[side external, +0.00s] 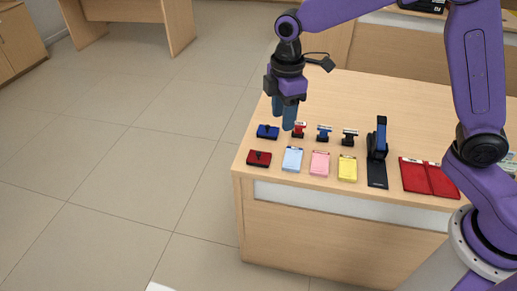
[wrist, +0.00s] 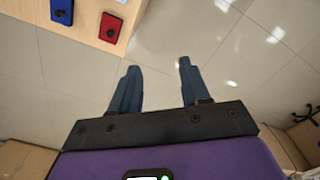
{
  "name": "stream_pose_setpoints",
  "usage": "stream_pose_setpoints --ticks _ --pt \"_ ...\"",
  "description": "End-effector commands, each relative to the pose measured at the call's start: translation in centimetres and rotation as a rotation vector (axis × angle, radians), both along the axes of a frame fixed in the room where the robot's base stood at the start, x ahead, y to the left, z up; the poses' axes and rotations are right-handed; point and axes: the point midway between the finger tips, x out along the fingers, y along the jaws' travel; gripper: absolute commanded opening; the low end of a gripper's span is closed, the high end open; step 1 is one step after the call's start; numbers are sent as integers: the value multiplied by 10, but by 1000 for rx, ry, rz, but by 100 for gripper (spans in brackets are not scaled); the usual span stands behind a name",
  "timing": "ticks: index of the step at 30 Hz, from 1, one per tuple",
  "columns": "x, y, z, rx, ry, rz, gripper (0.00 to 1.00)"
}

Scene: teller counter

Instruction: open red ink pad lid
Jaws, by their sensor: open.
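The red ink pad (side external: 252,160) lies near the front left corner of the counter. It has a dark knob on top and its lid looks shut. It also shows in the wrist view (wrist: 104,34) at the upper left, beyond my left finger. The blue ink pad (side external: 262,134) lies just behind it and shows in the wrist view (wrist: 60,3) too. My gripper (side external: 283,115) is above the counter, behind and to the right of the red pad. In the wrist view my gripper (wrist: 157,72) is open, with nothing between its two blue fingers.
A row of stamps, including a red-handled one (side external: 299,130), stands right of the blue pad. Light blue (side external: 292,160), pink (side external: 320,163) and yellow (side external: 347,168) note pads lie in front. A stapler-like device (side external: 378,165) and red folder (side external: 430,179) are farther right. The counter edge is close.

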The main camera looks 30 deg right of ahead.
Motion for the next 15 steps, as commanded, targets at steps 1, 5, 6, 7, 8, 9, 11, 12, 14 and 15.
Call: stream_pose_setpoints --ticks 1,5,6,7,8,9,11,12,14,15 --pt "18 2 -7 -3 3 13 46" --pt "59 2 -23 -5 4 57 46" --pt "71 1 -28 -5 5 72 46" --pt "79 0 -32 -6 5 81 46" --pt "87 -1 -36 -6 6 91 46" --pt "97 -3 -41 -7 7 105 46" --pt "111 -7 -49 -8 8 123 46" --pt "118 -10 -53 -7 8 134 46" --pt "127 -13 -59 -7 8 147 46" --pt "132 -15 -62 -7 8 154 46"
